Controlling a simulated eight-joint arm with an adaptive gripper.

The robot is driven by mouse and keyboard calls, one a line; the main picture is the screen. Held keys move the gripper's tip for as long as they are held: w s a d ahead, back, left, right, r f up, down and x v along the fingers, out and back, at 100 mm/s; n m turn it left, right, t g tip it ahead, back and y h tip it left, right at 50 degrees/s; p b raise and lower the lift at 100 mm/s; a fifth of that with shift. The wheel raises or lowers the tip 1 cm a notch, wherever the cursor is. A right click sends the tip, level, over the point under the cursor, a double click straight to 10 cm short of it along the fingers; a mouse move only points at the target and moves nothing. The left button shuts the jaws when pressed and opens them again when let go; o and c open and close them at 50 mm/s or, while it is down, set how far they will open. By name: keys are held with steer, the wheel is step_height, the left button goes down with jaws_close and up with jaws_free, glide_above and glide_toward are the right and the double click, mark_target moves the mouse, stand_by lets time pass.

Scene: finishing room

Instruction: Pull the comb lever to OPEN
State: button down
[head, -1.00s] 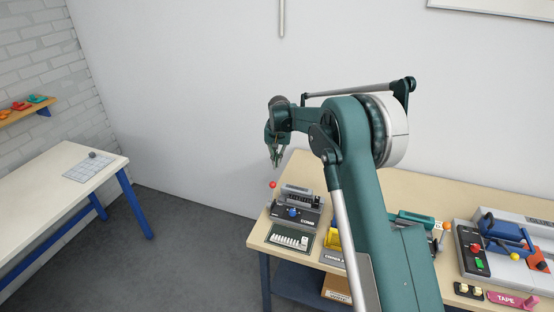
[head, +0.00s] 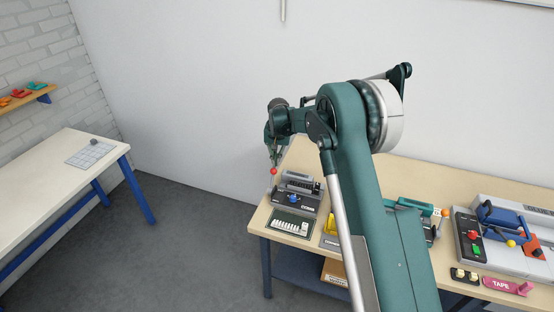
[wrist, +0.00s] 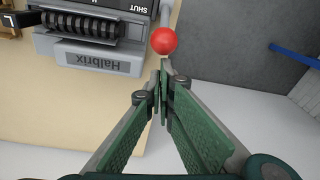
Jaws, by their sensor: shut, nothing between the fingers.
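The comb machine (head: 297,195) is a grey unit on the left end of the bench. Its lever ends in a red ball knob (head: 274,171) at the machine's left side. My gripper (head: 273,162) points down at the knob. In the wrist view the knob (wrist: 163,41) sits just beyond my shut, empty fingertips (wrist: 160,82); I cannot tell whether they touch it or the lever's rod. The machine (wrist: 95,40) shows there upside down, with a Halbrix plate (wrist: 97,61) and the word SHUT. I see no OPEN mark.
The wooden bench (head: 262,222) carries a grey keypad-like unit (head: 289,226) in front of the machine and other devices to the right, including a grey machine with a blue handle (head: 500,222). My arm hides the bench's middle. Free floor lies left of the bench.

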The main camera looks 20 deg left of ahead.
steer(key=shift+s+r, duration=0.1)
steer(key=shift+s, duration=0.2)
steer(key=shift+s, duration=0.1)
stand_by(0.4)
